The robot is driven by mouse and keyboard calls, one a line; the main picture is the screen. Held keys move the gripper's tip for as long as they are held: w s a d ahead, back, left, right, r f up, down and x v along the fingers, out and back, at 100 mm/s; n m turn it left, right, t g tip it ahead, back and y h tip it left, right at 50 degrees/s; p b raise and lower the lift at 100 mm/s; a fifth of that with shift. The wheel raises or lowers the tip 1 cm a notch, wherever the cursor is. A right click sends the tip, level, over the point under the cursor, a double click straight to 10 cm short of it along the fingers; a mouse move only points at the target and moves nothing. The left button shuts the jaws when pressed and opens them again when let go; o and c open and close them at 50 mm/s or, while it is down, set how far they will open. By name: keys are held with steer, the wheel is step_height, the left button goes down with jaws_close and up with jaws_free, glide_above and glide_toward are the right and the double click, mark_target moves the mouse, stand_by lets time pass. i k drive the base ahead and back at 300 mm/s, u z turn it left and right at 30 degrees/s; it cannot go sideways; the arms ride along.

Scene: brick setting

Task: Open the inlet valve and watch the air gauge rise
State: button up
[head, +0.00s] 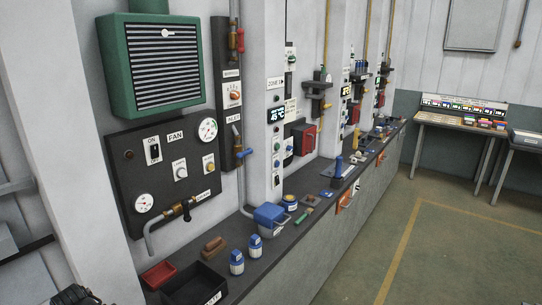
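Two round white gauges sit on the dark panel, one at its upper right (207,129) and one at its lower left (143,202). Their labels and needle readings are too small to read surely, so I cannot tell which is the air gauge. A valve with a blue handle (244,154) is on the pipe right of the panel. A red-handled valve (239,40) is higher on a pipe. I cannot tell which is the inlet valve.
A green louvred box (157,65) hangs above the panel. A console table (461,122) stands far right. The floor (430,235) right of the bench is clear.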

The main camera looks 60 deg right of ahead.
mark_target(239, 155)
steer(key=z, duration=3.25)
steer(key=k, duration=1.8)
steer(key=u, duration=1.1)
steer(key=i, duration=1.7)
steer(key=z, duration=0.05)
